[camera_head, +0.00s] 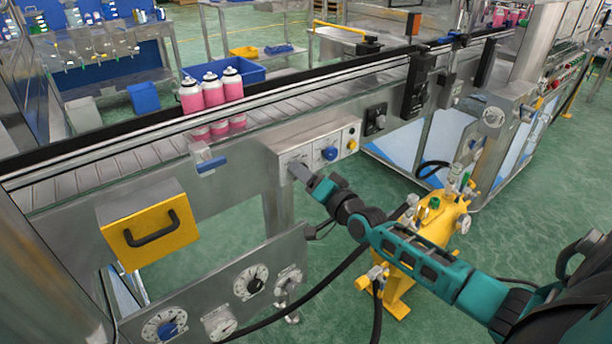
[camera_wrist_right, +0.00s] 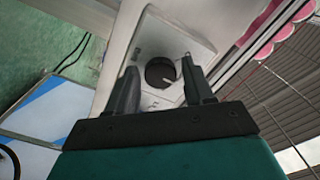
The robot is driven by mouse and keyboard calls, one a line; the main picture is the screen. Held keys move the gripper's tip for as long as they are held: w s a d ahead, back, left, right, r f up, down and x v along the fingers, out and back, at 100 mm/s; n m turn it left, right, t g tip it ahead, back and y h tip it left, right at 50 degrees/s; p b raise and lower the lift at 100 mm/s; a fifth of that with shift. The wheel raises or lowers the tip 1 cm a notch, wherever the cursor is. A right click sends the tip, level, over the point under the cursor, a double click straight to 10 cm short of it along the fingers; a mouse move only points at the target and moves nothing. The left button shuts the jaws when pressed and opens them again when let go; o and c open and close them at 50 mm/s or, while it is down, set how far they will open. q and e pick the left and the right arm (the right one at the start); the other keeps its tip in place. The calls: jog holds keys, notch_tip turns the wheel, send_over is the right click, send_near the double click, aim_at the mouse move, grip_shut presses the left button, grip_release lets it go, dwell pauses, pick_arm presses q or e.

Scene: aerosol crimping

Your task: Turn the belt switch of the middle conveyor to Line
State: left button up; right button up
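The middle conveyor (camera_head: 150,152) runs across the head view with a grey control box (camera_head: 308,147) on its near side. My right gripper (camera_head: 297,170) is at the left part of this box and covers most of the switch there. In the right wrist view that switch is a round black knob (camera_wrist_right: 161,73) with a light pointer mark, on a pale plate with lettering too small to read. The two fingers of my right gripper (camera_wrist_right: 160,80) are apart, one on each side of the knob; contact cannot be told. My left gripper is not in view.
A blue knob (camera_head: 329,154) and a yellow button (camera_head: 351,144) sit right of the gripper on the same box. Several pink cans (camera_head: 212,92) stand on the conveyor. A yellow machine (camera_head: 440,222) stands near my right forearm. A panel with several dials (camera_head: 250,282) is below left.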

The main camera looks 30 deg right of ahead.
jog(key=shift+o, duration=0.8)
pick_arm(q)
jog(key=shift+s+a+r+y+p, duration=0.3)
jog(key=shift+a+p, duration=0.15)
jog(key=shift+p, duration=0.4)
pick_arm(e)
jog(key=s+d, duration=0.1)
jog(key=s, duration=1.2)
pick_arm(q)
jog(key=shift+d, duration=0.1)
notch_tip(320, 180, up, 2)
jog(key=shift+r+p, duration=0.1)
jog(key=shift+p, duration=0.95)
pick_arm(e)
jog(key=s+a+f+n+g, duration=0.3)
jog(key=s+a+f+n, duration=0.3)
jog(key=a, duration=0.3)
jog(key=s+a+f+n+g+y, duration=0.1)
jog(key=s+a+f+n+g, duration=0.3)
jog(key=a, duration=0.5)
notch_tip(320, 180, down, 2)
jog(key=shift+s+n, duration=0.9)
jog(key=shift+s, duration=0.1)
